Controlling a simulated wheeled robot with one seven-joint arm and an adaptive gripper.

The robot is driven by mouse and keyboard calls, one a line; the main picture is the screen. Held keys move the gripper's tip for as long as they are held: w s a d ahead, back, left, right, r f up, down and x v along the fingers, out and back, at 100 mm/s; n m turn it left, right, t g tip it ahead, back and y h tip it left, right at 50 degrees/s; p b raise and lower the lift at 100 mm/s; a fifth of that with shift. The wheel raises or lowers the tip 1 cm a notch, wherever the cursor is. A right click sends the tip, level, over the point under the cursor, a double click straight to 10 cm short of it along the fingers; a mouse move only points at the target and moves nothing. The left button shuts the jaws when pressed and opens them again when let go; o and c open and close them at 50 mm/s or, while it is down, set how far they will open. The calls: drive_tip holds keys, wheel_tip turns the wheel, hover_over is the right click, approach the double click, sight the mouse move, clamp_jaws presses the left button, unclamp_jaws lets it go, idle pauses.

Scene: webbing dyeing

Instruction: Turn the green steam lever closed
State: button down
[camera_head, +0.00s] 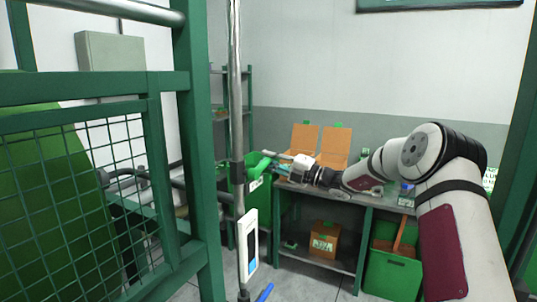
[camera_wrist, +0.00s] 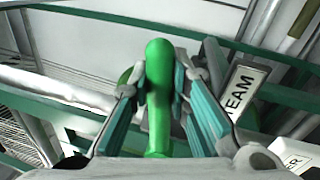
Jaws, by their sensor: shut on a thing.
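The green steam lever (camera_wrist: 159,85) stands upright between the two teal-padded fingers of my gripper (camera_wrist: 160,92) in the wrist view. The fingers are closed around it, one on each side. In the head view my gripper (camera_head: 274,162) reaches from the right to the green lever (camera_head: 257,167), beside a vertical grey pipe (camera_head: 236,120). A white label reading STEAM (camera_wrist: 240,88) shows just right of the lever in the wrist view. The lever's base is hidden behind my gripper's body in the wrist view.
A blue handle (camera_head: 264,292) and a white sign (camera_head: 249,240) are lower on the pipe. A green mesh guard (camera_head: 85,190) stands at left. A workbench (camera_head: 340,199) with open cardboard boxes (camera_head: 334,146) lies behind my arm. A green bin (camera_head: 392,275) stands below right.

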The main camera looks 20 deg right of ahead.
drive_tip(key=shift+d+f+m+h, duration=0.1)
drive_tip(key=shift+f+m+h, duration=0.2)
drive_tip(key=shift+f+m, duration=0.7)
drive_tip(key=c, duration=1.5)
unclamp_jaws()
